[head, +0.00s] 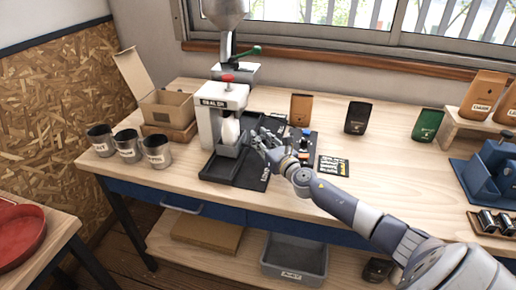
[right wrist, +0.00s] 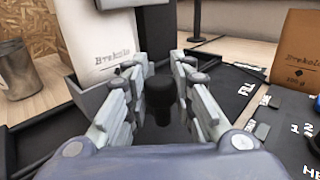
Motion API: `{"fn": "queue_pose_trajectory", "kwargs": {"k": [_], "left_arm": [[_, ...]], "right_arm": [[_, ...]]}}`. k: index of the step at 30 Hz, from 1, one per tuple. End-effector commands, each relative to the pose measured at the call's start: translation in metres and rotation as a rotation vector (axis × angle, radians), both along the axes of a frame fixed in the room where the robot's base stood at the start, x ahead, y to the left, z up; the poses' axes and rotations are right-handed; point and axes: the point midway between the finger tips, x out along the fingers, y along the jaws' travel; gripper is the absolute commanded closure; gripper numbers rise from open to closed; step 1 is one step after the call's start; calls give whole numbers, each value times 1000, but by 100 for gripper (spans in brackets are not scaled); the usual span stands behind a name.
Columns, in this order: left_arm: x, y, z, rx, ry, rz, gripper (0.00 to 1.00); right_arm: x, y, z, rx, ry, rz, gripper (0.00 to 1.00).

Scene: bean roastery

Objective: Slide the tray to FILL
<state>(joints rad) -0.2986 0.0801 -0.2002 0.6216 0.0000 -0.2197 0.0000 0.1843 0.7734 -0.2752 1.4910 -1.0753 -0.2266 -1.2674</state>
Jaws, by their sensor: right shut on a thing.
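A dark tray (right wrist: 78,92) stands at the sealer and carries a white pouch (right wrist: 98,45) upright; the pouch also shows under the sealer (head: 230,130) in the head view. My right gripper (head: 262,140) is beside the tray, on its right. In the right wrist view its fingers (right wrist: 160,105) are closed around a black knob (right wrist: 160,88), which looks like the tray's handle. The FILL label (right wrist: 247,88) lies on the black base, to the right of my fingers in the right wrist view. My left gripper is not in view.
Several metal cups (head: 128,146) and an open carton (head: 165,107) stand on the left. Brown, black (head: 357,117) and green (head: 427,124) pouches stand at the back. A small sign (head: 333,165) lies right of the base. A blue device (head: 487,180) is at far right.

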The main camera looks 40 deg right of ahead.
Motion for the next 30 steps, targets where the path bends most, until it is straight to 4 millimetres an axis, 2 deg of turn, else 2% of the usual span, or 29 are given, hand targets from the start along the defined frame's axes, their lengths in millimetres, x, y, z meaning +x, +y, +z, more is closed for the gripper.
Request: {"fn": "queue_pose_trajectory", "kwargs": {"k": [10, 11, 13, 24, 30], "left_arm": [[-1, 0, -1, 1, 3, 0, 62], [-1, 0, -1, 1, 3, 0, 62], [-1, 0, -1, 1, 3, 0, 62], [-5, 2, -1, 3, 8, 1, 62], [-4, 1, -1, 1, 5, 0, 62]], "right_arm": [[1, -4, -1, 0, 3, -4, 100], [1, -4, -1, 0, 3, -4, 72], [0, -4, -1, 0, 3, -4, 56], [0, -2, 0, 1, 2, -2, 56], [-17, -1, -1, 0, 3, -1, 56]]}}
